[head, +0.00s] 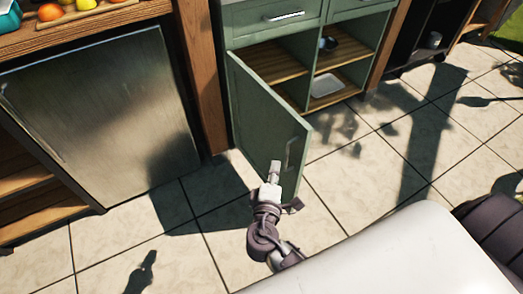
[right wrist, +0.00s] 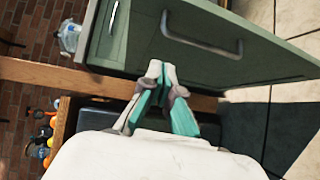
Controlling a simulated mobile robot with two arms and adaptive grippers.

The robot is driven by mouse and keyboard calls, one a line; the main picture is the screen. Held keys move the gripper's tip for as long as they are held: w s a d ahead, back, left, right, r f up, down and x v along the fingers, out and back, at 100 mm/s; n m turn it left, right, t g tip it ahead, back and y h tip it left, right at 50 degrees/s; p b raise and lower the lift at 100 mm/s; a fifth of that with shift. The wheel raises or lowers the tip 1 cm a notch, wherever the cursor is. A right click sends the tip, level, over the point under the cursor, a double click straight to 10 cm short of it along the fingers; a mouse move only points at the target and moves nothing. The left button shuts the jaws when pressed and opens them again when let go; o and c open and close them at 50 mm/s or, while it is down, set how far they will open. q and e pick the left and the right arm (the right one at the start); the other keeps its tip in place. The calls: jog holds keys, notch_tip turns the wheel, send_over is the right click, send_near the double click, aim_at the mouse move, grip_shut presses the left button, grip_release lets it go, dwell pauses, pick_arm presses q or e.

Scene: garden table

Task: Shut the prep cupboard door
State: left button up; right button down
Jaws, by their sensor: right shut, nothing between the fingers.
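The prep cupboard (head: 238,20) is green and stands at the top middle of the head view. Its door (head: 262,112) is swung open toward me, hinged at its left side, with a metal handle (head: 289,157) near its free edge. The door and handle (right wrist: 203,36) also show in the right wrist view. My right gripper (head: 275,170) is shut and empty, in front of the door's outer face close to the handle. In the right wrist view my right gripper (right wrist: 160,70) points at the door beside the handle; I cannot tell if it touches. My left gripper is not in view.
A steel fridge-like front (head: 105,115) stands left of the cupboard beyond a wooden post (head: 200,75). Inside the cupboard are shelves with a white dish (head: 327,85) and a dark item (head: 328,43). The tiled floor (head: 350,190) right of the door is clear.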

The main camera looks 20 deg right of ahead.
notch_tip(320, 180, up, 3)
jog(key=h, duration=0.1)
send_near(293, 121)
jog(key=w, duration=0.5)
jog(key=d, duration=0.3)
jog(key=shift+f+m+t, duration=0.3)
jog(key=shift+t, duration=0.1)
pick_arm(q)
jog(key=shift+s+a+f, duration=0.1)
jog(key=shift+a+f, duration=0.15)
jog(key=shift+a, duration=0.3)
pick_arm(e)
jog(key=shift+w+d, duration=0.1)
jog(key=shift+d, duration=0.2)
jog(key=shift+d, duration=0.15)
